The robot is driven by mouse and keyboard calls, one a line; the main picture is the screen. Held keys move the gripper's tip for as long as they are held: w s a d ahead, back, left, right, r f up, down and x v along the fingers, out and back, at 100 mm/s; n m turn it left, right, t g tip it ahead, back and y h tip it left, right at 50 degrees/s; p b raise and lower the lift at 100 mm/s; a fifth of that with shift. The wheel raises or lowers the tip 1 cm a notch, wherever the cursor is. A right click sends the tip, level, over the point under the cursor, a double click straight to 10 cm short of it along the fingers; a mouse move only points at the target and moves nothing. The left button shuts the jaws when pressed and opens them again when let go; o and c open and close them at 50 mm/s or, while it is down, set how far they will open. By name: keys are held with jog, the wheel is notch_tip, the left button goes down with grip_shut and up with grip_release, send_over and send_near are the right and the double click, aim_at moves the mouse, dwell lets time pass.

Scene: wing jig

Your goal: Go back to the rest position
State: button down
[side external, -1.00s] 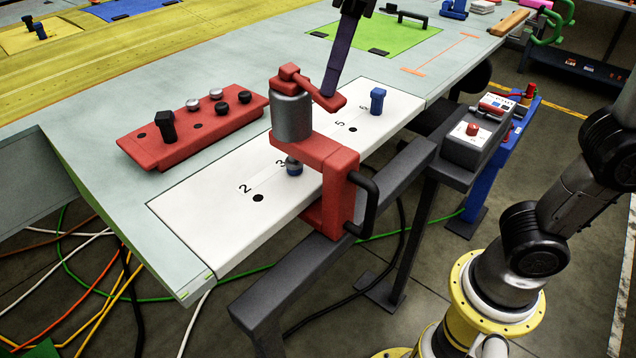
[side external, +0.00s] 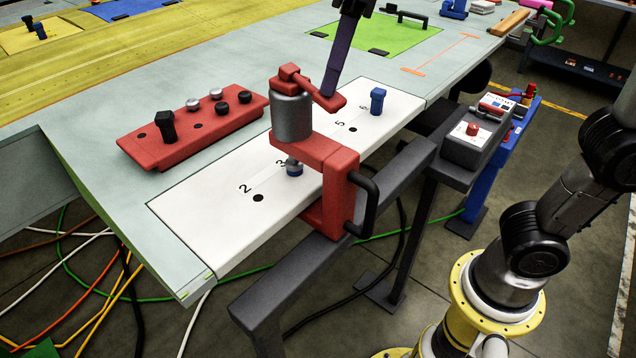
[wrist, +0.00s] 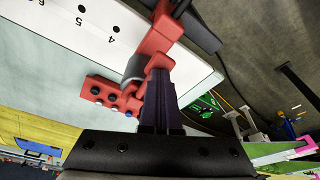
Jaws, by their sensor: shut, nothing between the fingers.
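My gripper (side external: 331,86) is shut, its dark purple fingers together with nothing between them. Its tips are right at the outer end of the red lever on top of the clamp (side external: 326,158); I cannot tell whether they touch. The clamp has a red C-shaped frame, a grey cylinder and a black side handle, and it sits over the edge of the white numbered plate (side external: 205,215). Its foot is by the number 3. In the wrist view, the shut fingers (wrist: 158,85) point at the red clamp (wrist: 155,40) and hide part of it.
A red block (side external: 160,150) with black and silver knobs lies left of the plate. A blue peg (side external: 377,100) stands in the plate behind the clamp. A dark rail (side external: 330,255) runs along the front, with a grey button box (side external: 470,140) at its right.

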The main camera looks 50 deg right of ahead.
jog(key=w+v, duration=0.1)
jog(key=v, duration=0.5)
jog(key=shift+a+r, duration=0.35)
jog(key=shift+r, duration=0.25)
jog(key=shift+w, duration=0.1)
jog(key=s+d+f+m+t, duration=0.1)
jog(key=s+d+f+m, duration=0.15)
jog(key=s+d, duration=0.2)
jog(key=s+d+f+m, duration=0.1)
jog(key=s+d+f, duration=0.2)
jog(key=d, duration=0.3)
jog(key=s+d+f+m+t, duration=0.1)
jog(key=s+d+f, duration=0.1)
jog(key=f, duration=0.6)
jog(key=s+d+f+m+t+h, duration=0.1)
jog(key=s+f, duration=0.1)
jog(key=f, duration=0.7)
jog(key=shift+s+d, duration=0.2)
jog(key=shift+d, duration=0.2)
